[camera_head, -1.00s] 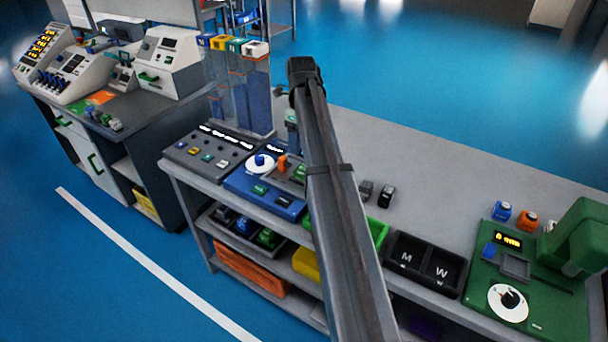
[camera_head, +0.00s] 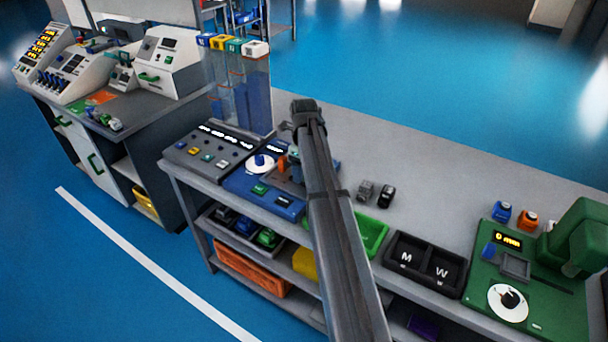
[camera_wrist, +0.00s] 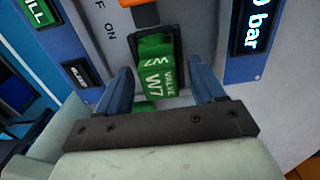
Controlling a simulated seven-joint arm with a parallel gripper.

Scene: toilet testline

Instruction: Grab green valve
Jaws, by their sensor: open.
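The green valve (camera_wrist: 156,65), a block with white lettering "VALVE W7", sits in a dark slot of a grey panel in the wrist view. My gripper (camera_wrist: 163,84) is open, with one blue-grey finger on each side of the valve. Gaps show between the fingers and the valve. An orange switch (camera_wrist: 140,12) lies just beyond it. In the head view, my arm hides the valve on the blue test station (camera_head: 240,180).
A round white dial (camera_head: 261,164) with a blue knob stands left of my gripper. Two small dark blocks (camera_head: 386,196) and a black two-bin tray (camera_head: 392,251) lie to the right. A green machine (camera_head: 560,290) stands at far right. The bench behind my arm is clear.

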